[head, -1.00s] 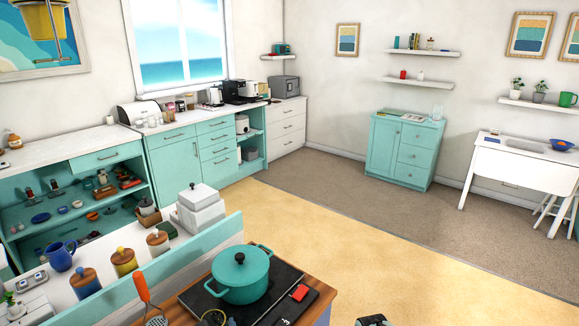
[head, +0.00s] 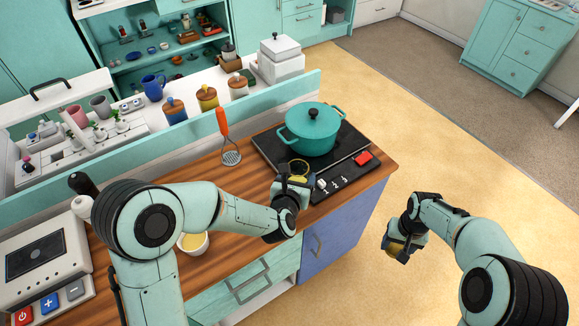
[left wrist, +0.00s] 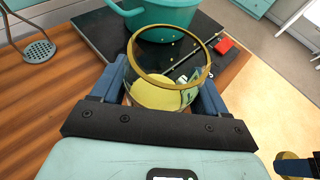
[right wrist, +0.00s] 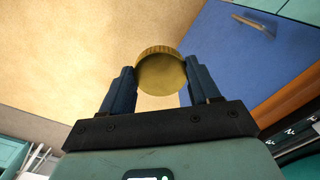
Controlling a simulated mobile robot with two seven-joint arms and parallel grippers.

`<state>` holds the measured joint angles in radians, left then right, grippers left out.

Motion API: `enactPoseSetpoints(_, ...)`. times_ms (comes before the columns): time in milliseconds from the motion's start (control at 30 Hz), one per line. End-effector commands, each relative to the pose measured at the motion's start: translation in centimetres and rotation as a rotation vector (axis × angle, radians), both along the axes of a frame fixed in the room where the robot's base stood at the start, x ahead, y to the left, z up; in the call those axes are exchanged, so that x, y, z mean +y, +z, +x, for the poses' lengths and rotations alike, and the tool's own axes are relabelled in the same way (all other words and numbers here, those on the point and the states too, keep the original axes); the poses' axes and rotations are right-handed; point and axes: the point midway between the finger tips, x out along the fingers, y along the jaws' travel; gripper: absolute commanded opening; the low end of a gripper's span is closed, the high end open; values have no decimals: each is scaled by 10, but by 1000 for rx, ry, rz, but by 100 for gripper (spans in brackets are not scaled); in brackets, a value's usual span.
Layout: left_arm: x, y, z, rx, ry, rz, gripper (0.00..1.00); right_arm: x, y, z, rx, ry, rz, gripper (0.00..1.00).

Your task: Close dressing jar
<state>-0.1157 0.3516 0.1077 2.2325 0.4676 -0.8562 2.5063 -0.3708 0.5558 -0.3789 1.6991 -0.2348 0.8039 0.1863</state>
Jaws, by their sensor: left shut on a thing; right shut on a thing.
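The dressing jar (left wrist: 163,97) is clear glass with a gold rim and yellow dressing inside. Its mouth is open and faces up. My left gripper (head: 293,184) is shut around its sides, at the front left of the cooktop; I cannot tell whether the jar touches the counter. In the head view the jar (head: 298,168) is partly hidden by the gripper. The round gold lid (right wrist: 161,70) is between the fingers of my right gripper (head: 404,243), which is shut on it. That gripper is right of the counter, over the floor, apart from the jar.
A teal pot (head: 312,130) stands on the black cooktop (head: 268,146) just behind the jar, with a red item (head: 362,158) at its right. A white bowl (head: 193,243) sits left of the jar. Open floor lies right of the counter.

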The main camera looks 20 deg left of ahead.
Motion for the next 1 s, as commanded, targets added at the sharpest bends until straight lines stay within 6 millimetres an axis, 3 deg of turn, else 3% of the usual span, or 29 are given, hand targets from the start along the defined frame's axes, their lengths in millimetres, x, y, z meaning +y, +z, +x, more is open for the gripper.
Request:
enactPoseSetpoints(700, -96, -48, 13, 0, -671, -7, 19, 0, 0, 0, 0, 0, 0, 33)
enactPoseSetpoints(1000, -119, -58, 15, -3, -830, -5, 19, 0, 0, 0, 0, 0, 0, 33)
